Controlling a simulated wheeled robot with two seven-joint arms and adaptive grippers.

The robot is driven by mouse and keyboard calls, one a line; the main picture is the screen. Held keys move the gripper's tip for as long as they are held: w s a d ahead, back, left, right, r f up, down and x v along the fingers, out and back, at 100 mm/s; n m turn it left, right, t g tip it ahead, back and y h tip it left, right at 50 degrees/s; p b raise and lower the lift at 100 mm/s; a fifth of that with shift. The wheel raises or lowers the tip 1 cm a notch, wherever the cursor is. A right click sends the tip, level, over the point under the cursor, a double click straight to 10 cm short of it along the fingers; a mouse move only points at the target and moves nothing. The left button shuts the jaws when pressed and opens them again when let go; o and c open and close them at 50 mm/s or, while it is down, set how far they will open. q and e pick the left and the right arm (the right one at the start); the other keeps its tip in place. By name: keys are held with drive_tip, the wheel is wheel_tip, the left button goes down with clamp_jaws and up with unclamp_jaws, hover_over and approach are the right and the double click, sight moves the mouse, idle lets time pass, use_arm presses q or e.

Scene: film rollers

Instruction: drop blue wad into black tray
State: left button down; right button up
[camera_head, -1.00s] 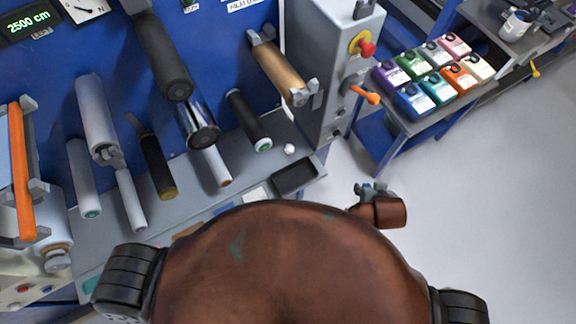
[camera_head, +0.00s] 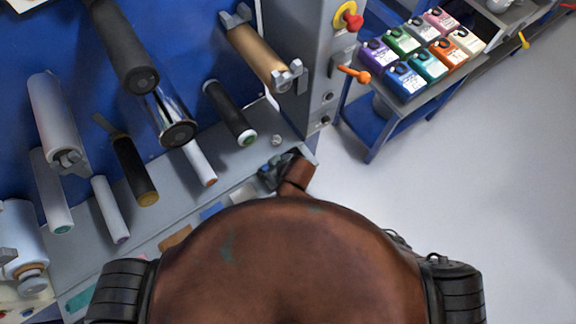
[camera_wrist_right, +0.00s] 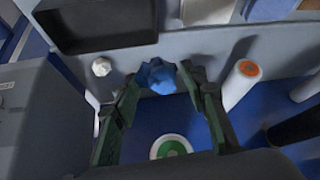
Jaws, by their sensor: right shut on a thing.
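A crumpled blue wad (camera_wrist_right: 158,77) is pinched between the fingertips of my right gripper (camera_wrist_right: 160,82) in the right wrist view. The black tray (camera_wrist_right: 100,28) lies on the grey ledge beyond the fingertips, up and to the left of the wad; the wad is outside it in that picture. In the head view my right gripper (camera_head: 272,174) is over the ledge and covers most of the tray. My left gripper is not in view.
A white wad (camera_wrist_right: 101,67) sits on the ledge near the tray; it also shows in the head view (camera_head: 276,140). Several rollers project from the blue panel, including a black one with a green end (camera_head: 231,113). A grey cabinet (camera_head: 300,60) stands behind the tray.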

drive_tip(key=w+d+f+b, duration=0.1)
drive_tip(key=w+d+f, duration=0.2)
drive_tip(key=f, duration=0.1)
drive_tip(key=w+d+f+b, duration=0.1)
drive_tip(key=w+d+f, duration=0.2)
drive_tip(key=f, duration=0.1)
drive_tip(key=w+d+f+b, duration=0.2)
drive_tip(key=w+f, duration=0.1)
drive_tip(key=f, duration=0.1)
drive_tip(key=shift+w+d+f, duration=0.15)
drive_tip(key=shift+w+d, duration=0.15)
drive_tip(key=shift+d, duration=0.1)
drive_tip(key=shift+f, duration=0.6)
drive_tip(key=o, duration=0.8)
